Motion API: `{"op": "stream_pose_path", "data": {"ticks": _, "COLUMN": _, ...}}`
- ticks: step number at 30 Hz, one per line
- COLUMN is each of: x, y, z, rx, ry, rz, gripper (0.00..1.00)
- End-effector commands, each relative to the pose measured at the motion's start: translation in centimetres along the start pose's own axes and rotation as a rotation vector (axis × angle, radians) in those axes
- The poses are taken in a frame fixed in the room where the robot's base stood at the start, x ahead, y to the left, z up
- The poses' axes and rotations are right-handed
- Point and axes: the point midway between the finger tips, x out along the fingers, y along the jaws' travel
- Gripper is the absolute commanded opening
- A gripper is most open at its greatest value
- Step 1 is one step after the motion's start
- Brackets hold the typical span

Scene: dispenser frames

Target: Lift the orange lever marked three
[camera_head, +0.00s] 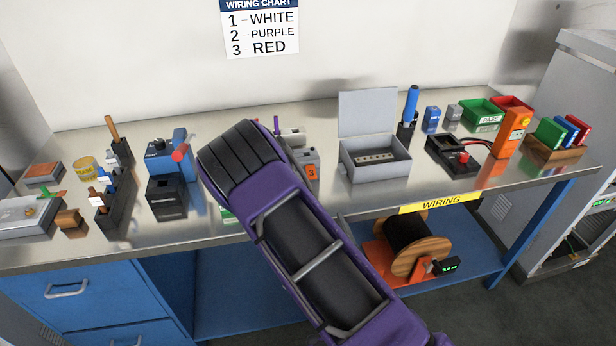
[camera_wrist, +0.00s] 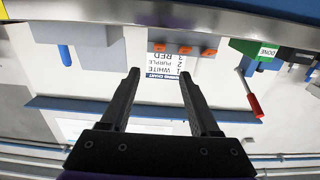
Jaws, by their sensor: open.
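A grey connector block (camera_head: 309,158) sits mid-bench in the head view, partly hidden by my purple arm. An orange face marked 3 (camera_head: 311,172) shows at its right end. In the wrist view, which is upside down, orange levers stand in a row: a left one (camera_wrist: 157,47), a middle one (camera_wrist: 184,50) and a right one (camera_wrist: 209,52). Their numbers cannot be read there. My gripper (camera_wrist: 159,72) is open and empty, its two black fingers apart, with the levers beyond the tips. No contact shows. My fingers cannot be made out in the head view.
An open grey box (camera_head: 375,160) stands right of the block. A blue device with a red handle (camera_head: 180,152) stands left. In the wrist view, a green DONE bin (camera_wrist: 250,50) and a red-handled tool (camera_wrist: 254,105) are at right. The front bench strip below the box is clear.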

Motion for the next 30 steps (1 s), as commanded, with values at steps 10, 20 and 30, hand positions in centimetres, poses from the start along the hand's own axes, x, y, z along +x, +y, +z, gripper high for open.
{"op": "stream_pose_path", "data": {"ticks": 10, "x": 5.8, "y": -0.1, "z": -0.3, "rx": -0.001, "ry": 0.006, "rz": -0.003, "gripper": 0.62}}
{"op": "stream_pose_path", "data": {"ticks": 20, "x": 12.9, "y": -0.2, "z": -0.1, "rx": -0.001, "ry": 0.005, "rz": -0.002, "gripper": 0.62}}
{"op": "stream_pose_path", "data": {"ticks": 30, "x": 16.9, "y": -0.1, "z": -0.1, "rx": -0.002, "ry": 0.002, "rz": -0.001, "gripper": 0.62}}
